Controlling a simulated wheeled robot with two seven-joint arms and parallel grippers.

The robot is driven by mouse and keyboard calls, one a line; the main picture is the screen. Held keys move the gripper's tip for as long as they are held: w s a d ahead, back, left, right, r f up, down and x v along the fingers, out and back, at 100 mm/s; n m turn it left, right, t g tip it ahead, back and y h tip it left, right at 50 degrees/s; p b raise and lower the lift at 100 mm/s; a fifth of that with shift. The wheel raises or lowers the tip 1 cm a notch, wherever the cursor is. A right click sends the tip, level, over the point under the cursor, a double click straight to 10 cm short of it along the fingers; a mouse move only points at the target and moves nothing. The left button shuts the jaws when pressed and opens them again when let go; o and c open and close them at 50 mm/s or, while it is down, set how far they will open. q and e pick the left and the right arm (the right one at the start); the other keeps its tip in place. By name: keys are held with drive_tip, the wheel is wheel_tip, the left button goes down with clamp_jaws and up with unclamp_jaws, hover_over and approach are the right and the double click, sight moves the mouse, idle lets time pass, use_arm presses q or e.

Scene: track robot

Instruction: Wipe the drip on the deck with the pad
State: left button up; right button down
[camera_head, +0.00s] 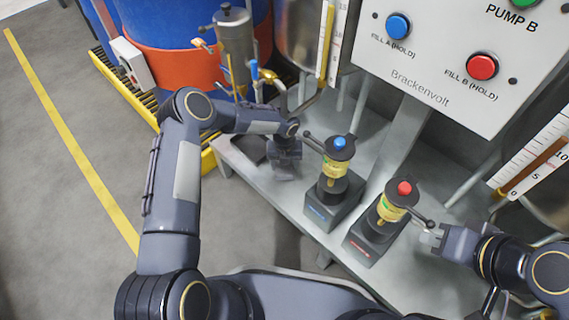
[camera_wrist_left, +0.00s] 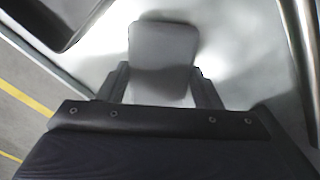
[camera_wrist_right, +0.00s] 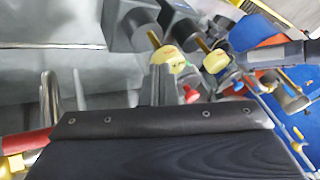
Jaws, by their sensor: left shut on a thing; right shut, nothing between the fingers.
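My left gripper (camera_head: 285,158) points down over the deck (camera_head: 258,178), shut on a grey pad (camera_wrist_left: 163,48). The pad lies flat at or just above the deck surface; I cannot tell whether it touches. In the head view the pad (camera_head: 285,173) shows just below the fingers. I see no drip on the deck; the pad and gripper hide the patch beneath them. My right gripper (camera_head: 432,238) is shut and empty at the right, close to the lever of the red-topped valve. Its closed fingers (camera_wrist_right: 159,85) show in the right wrist view.
A blue-topped valve unit (camera_head: 335,190) and a red-topped one (camera_head: 385,220) stand on the deck right of the pad. A dark tray (camera_head: 247,149) lies left of it. A control panel (camera_head: 450,65) and blue drum (camera_head: 160,22) stand behind.

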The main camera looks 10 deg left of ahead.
use_arm(q)
drive_tip(key=shift+f+b, duration=0.5)
drive_tip(key=shift+f, duration=0.1)
